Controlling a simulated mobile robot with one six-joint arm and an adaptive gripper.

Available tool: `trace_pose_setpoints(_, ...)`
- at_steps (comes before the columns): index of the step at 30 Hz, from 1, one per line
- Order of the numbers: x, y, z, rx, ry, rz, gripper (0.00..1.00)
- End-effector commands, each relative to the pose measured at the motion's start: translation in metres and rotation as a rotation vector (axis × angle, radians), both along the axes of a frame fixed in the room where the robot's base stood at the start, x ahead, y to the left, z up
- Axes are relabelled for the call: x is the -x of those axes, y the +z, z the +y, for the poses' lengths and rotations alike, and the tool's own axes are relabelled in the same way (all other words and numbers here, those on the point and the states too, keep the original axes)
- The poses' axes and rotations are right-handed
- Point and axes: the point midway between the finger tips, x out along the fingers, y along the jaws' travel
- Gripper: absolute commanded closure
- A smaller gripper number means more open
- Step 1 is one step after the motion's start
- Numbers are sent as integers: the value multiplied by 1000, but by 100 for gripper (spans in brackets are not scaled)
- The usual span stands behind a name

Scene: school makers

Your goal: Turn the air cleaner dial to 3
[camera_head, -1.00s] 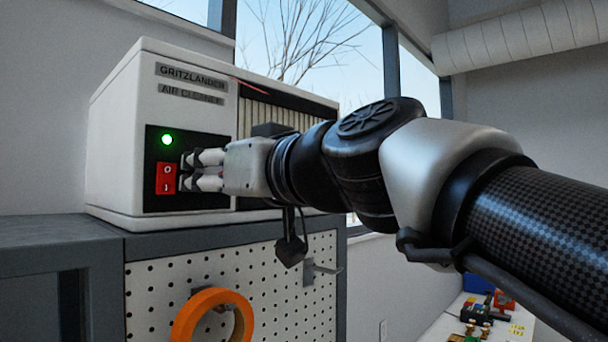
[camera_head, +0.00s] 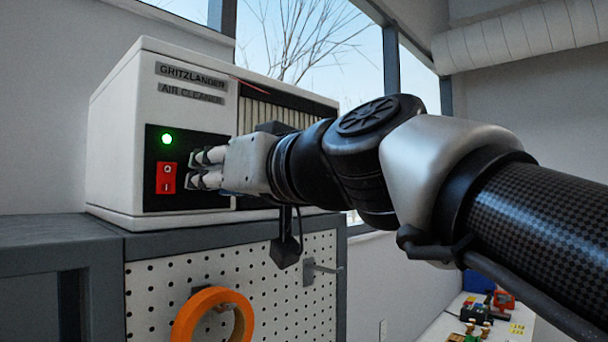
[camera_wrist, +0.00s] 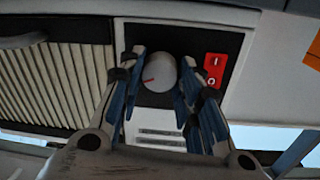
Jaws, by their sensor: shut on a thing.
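The white air cleaner (camera_head: 115,150) stands on a grey cabinet, with its dark control panel facing forward. In the wrist view its dial (camera_wrist: 160,72) is a pale grey round knob with a red pointer line. The pointer aims left and slightly down in that view. My gripper (camera_head: 200,170) is at the panel, with its fingers on either side of the dial and shut on it. The fingers hide the dial in the head view. I cannot read any numbers around the dial.
A red rocker switch (camera_head: 166,178) sits close to the left of my fingers, below a lit green lamp (camera_head: 167,139). A pegboard (camera_head: 270,285) below holds an orange tape roll (camera_head: 188,325). A table with small parts (camera_head: 485,325) is at lower right.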

Motion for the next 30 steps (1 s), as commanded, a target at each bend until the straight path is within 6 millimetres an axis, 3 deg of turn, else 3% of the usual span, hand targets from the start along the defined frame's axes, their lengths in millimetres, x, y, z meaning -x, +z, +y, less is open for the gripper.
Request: trace_pose_setpoints(30,-1,1,-1,-545,-1,639,92)
